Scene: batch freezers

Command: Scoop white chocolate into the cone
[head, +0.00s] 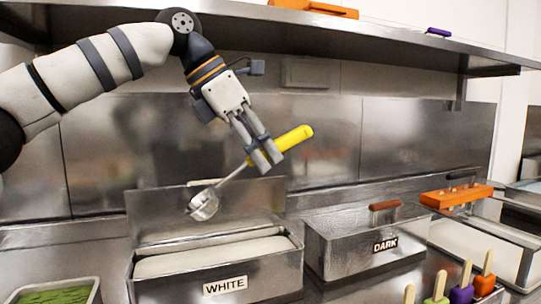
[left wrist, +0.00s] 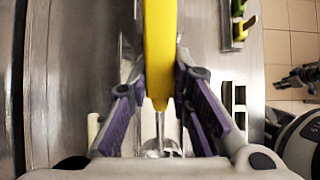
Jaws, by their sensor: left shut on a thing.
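My left gripper (head: 262,158) is shut on the yellow handle of a scoop (head: 294,139). It holds the scoop tilted, with the round metal bowl low at the left, above the back of the white tub. I cannot tell whether the bowl holds anything. In the left wrist view the yellow handle (left wrist: 160,50) runs between the purple-padded fingers. The tub labelled WHITE (head: 180,290) is open and shows a pale, smooth filling, with its metal lid raised behind it. I cannot make out a cone in either view.
The tub labelled DARK (head: 340,255) is closed, with a brown-handled lid. An orange rack (head: 457,195) stands at the right. A green-filled tub (head: 65,295) is at lower left. A metal shelf (head: 350,35) hangs above.

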